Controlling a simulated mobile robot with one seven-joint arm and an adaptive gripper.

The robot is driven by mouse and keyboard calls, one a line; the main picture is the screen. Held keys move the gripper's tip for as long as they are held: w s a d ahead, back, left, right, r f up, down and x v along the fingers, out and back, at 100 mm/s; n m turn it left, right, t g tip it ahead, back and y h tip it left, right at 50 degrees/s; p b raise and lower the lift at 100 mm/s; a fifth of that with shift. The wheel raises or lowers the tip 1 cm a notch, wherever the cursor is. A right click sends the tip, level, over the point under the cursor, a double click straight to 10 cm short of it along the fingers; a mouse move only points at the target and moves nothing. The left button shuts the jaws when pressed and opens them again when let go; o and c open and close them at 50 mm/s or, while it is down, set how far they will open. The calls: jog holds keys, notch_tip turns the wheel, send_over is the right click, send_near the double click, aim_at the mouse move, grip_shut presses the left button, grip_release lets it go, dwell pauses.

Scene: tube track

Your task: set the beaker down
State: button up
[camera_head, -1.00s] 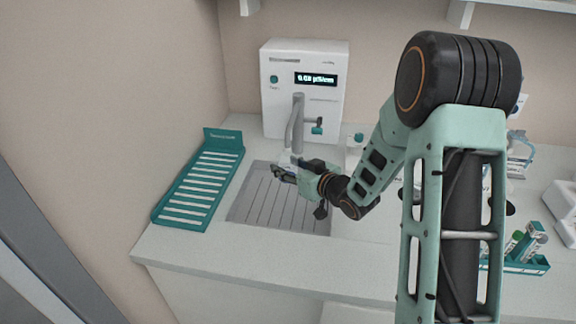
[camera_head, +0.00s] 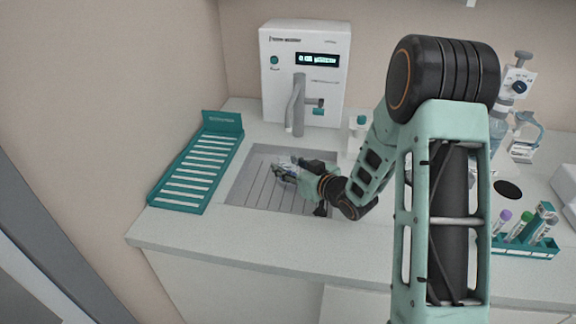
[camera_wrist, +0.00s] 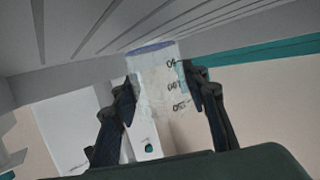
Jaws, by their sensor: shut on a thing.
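The clear beaker (camera_wrist: 155,85) with dark graduation marks is between the two fingers of my gripper (camera_wrist: 165,100) in the wrist view. My gripper is shut on it. In the head view my gripper (camera_head: 284,170) is over the grey ribbed drain tray (camera_head: 240,190), in front of the white water dispenser (camera_head: 283,90). The beaker is small and mostly hidden by my gripper there. I cannot tell whether its base touches the tray.
A teal slotted rack (camera_head: 198,172) lies left of the tray. A white bottle with a teal cap (camera_head: 360,132) stands behind my arm. A teal tube rack (camera_head: 527,240) with several tubes stands at the right. The front counter strip (camera_head: 230,235) is clear.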

jog(key=shift+f+b, duration=0.65)
jog(key=o, duration=1.1)
jog(key=shift+r, duration=0.1)
